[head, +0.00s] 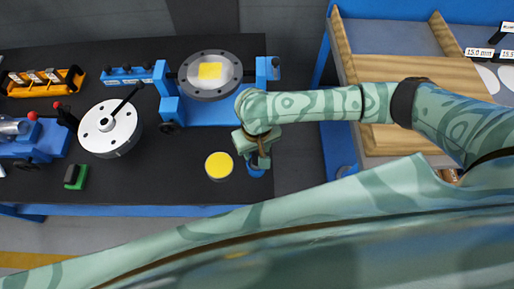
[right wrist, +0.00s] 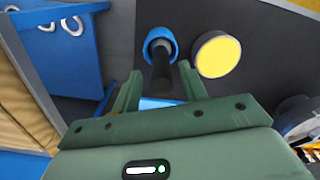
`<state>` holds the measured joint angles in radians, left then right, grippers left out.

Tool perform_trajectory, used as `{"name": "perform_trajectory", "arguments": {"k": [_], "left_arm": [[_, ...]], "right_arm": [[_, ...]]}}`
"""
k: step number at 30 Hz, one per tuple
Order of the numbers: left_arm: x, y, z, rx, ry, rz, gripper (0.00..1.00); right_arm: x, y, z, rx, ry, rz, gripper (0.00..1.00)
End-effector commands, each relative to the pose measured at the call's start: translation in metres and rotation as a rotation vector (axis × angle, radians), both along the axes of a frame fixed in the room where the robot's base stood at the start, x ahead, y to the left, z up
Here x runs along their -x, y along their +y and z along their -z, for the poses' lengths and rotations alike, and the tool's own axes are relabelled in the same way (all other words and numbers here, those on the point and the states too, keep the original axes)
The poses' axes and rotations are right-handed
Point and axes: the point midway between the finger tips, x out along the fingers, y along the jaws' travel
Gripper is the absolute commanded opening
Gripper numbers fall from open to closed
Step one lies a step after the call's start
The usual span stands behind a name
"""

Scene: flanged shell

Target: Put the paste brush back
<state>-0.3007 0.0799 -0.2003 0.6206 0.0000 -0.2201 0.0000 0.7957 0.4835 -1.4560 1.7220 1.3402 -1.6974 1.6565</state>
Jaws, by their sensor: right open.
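A dark cylindrical handle, seemingly the paste brush (right wrist: 161,72), stands in a round blue holder (right wrist: 160,36) in the right wrist view. Its bristles are not visible. My right gripper (right wrist: 160,76) is open, with one finger on each side of the handle's near end and gaps showing on both sides. In the head view my right gripper (head: 260,152) is above the bench's front right corner. It hides the brush there, and only part of the blue holder (head: 255,168) shows. My left gripper is not in view.
A yellow-topped round tin (head: 219,166) stands close beside the holder; it also shows in the right wrist view (right wrist: 217,55). A flanged disc (head: 211,75) with a yellow square sits on a blue fixture behind. A grey round device (head: 110,127) stands left. A wooden tray (head: 395,95) lies right.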

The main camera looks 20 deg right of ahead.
Motion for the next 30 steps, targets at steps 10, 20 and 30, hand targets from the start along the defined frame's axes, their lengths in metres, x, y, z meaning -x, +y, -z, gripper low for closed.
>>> {"name": "perform_trajectory", "arguments": {"k": [10, 20, 30], "left_arm": [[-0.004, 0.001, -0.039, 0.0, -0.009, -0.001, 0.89], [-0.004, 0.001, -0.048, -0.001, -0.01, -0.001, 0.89], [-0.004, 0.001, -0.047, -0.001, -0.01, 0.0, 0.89]], "right_arm": [[0.0, 0.0, -0.084, 0.0, -0.004, 0.0, 0.43], [0.001, 0.0, -0.111, -0.001, 0.0, 0.003, 0.43], [0.001, 0.0, -0.11, 0.0, 0.0, 0.003, 0.43]]}}
